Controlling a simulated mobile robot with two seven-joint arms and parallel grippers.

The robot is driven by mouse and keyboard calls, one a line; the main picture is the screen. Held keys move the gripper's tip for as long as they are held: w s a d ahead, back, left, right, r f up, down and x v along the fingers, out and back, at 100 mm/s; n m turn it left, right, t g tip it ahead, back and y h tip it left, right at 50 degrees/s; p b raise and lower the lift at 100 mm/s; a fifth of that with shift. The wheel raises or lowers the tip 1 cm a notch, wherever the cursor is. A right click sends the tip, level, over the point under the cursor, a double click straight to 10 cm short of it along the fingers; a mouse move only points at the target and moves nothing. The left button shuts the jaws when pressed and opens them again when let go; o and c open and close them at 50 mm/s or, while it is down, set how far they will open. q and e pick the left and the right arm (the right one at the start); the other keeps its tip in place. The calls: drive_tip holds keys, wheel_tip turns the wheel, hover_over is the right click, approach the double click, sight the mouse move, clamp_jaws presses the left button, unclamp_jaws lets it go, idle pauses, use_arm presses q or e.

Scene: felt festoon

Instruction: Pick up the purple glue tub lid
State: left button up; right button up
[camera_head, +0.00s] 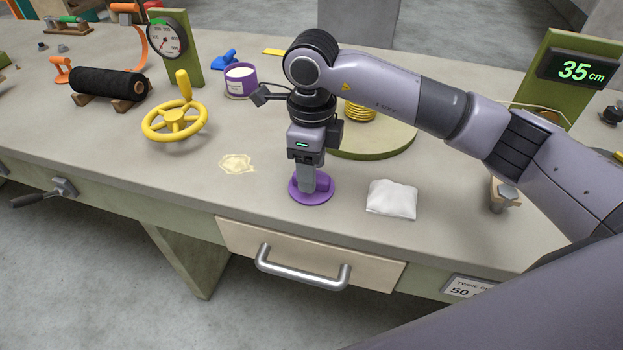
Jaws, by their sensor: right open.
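The purple glue tub lid (311,196) lies flat on the workbench near its front edge, with a raised purple grip on top. My right gripper (309,188) points straight down over the lid, its fingers at the raised grip. The fingers overlap in this view, so the gap between them is hard to see, and I cannot tell whether they touch the lid. The purple glue tub (240,81) stands open farther back, with pale glue inside. My left gripper is not in view.
A yellow handwheel (175,120) stands at left. A round green base (376,143) with a yellow coil is behind my arm. A drawer handle (302,270) juts out below the bench edge.

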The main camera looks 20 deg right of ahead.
drive_tip(key=shift+f, duration=0.55)
clamp_jaws()
